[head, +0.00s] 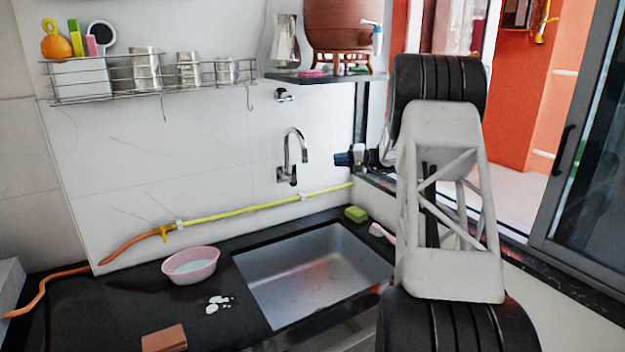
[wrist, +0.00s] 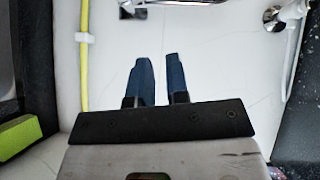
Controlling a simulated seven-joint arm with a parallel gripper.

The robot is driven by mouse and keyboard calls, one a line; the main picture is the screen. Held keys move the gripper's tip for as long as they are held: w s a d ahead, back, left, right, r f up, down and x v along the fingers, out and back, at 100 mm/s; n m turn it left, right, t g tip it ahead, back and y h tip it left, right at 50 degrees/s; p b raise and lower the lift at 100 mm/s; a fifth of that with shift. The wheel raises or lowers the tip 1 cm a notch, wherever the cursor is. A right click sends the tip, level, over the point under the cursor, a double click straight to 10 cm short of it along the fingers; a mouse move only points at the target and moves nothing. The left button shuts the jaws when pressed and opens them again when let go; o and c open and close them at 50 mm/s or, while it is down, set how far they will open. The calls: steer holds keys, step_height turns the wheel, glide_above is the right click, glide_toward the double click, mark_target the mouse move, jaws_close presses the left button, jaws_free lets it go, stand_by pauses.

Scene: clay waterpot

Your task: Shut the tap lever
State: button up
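The brown clay waterpot (head: 340,22) stands on the wall shelf. Its small tap (head: 377,42) is pale with some blue, and its white lever (head: 369,22) sticks out toward the left; its exact setting is too small to tell. A chrome sink faucet (head: 292,150) and a small wall valve (head: 283,95) are on the white wall. My gripper (head: 340,158) is below the shelf, right of the faucet and well below the waterpot tap. In the wrist view its blue fingers (wrist: 159,75) are a narrow gap apart with nothing between them. The waterpot tap is not recognisable there.
The dark shelf (head: 300,80) also holds a glass jug (head: 285,45). A wire rack (head: 150,82) with metal cups is at left. Below are the sink (head: 310,275), a pink bowl (head: 190,266), a green sponge (head: 356,214) and a yellow hose (head: 240,212). A window frame (head: 575,150) is at right.

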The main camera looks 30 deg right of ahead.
steer(key=o, duration=1.5)
steer(key=shift+o, duration=0.2)
steer(key=shift+a, duration=0.15)
